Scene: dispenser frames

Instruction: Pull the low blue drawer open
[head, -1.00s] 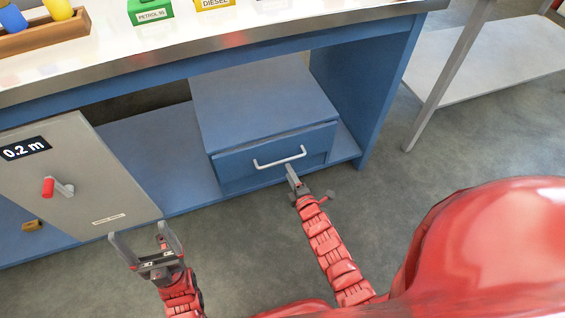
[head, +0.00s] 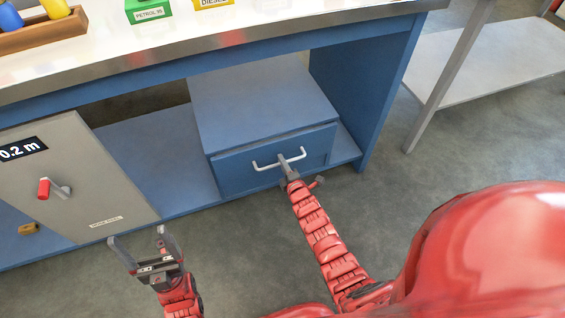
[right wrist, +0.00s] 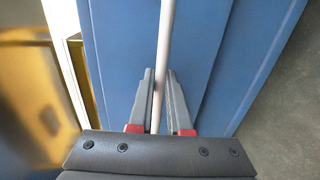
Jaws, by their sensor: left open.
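The low blue drawer (head: 235,173) is in the cabinet under the bench, and its front looks closed. Its pale bar handle (head: 262,166) runs across the front and also shows upright in the right wrist view (right wrist: 166,40). My right gripper (head: 287,170) is at the middle of the handle. In the right wrist view its fingers (right wrist: 160,85) lie close on both sides of the bar, narrowed onto it. My left gripper (head: 143,240) is open and empty, over the floor in front of the grey panel.
A grey panel (head: 95,165) with a red-tipped lever (head: 44,188) and a "0.2 m" label stands left of the drawer. The white bench top (head: 250,25) overhangs above, with green and yellow blocks on it. The grey floor (head: 235,240) before the drawer is clear apart from my arms.

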